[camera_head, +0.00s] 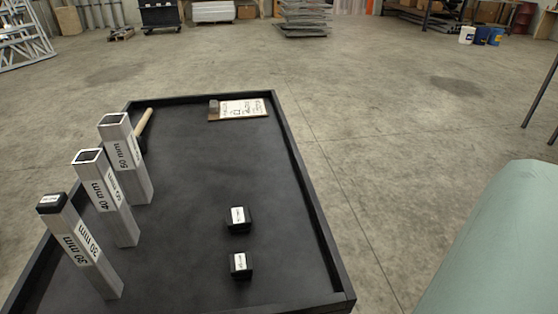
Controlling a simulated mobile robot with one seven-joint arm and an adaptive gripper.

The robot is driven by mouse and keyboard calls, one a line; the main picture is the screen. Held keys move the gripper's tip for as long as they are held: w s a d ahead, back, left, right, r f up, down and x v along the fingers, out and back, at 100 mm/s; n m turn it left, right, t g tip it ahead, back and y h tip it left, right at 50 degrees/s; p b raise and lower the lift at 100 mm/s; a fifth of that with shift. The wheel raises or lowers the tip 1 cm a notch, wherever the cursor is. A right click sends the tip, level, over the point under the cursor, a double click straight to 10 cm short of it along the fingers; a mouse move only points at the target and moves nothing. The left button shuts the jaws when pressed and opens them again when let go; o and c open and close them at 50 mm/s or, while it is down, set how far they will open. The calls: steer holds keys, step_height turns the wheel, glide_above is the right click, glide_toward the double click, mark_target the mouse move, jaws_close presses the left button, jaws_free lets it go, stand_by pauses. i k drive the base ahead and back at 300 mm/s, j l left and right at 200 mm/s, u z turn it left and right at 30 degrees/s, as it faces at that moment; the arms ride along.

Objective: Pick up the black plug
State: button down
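Two small black plugs with white labels sit apart on the black tray table: the farther plug (238,226) and the nearer plug (241,275). The label text is too small to read. A third black plug (51,198) caps the top of the tube marked 30 mm (88,258). The tubes marked 40 mm (112,208) and 50 mm (131,168) stand behind it with open tops. My gripper is not in view, and nothing touches the two loose plugs.
The table has a raised black rim (306,205). A hammer (143,122) lies behind the tubes, partly hidden. A board with a white sheet (243,108) and a small grey block (213,106) lie at the far edge. The tray is clear around the loose plugs.

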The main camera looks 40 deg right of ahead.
mark_target(242, 266)
steer(key=k+z, duration=0.2)
steer(key=z, duration=0.15)
steer(key=k+z, duration=0.15)
steer(key=z, duration=0.15)
steer(key=k+l+u, duration=0.1)
steer(key=l+u, duration=0.15)
steer(key=l, duration=0.15)
steer(key=k+l+u, duration=0.25)
steer(key=l, duration=0.15)
steer(key=l+u, duration=0.25)
steer(key=l, duration=0.15)
steer(key=k+l+u, duration=0.25)
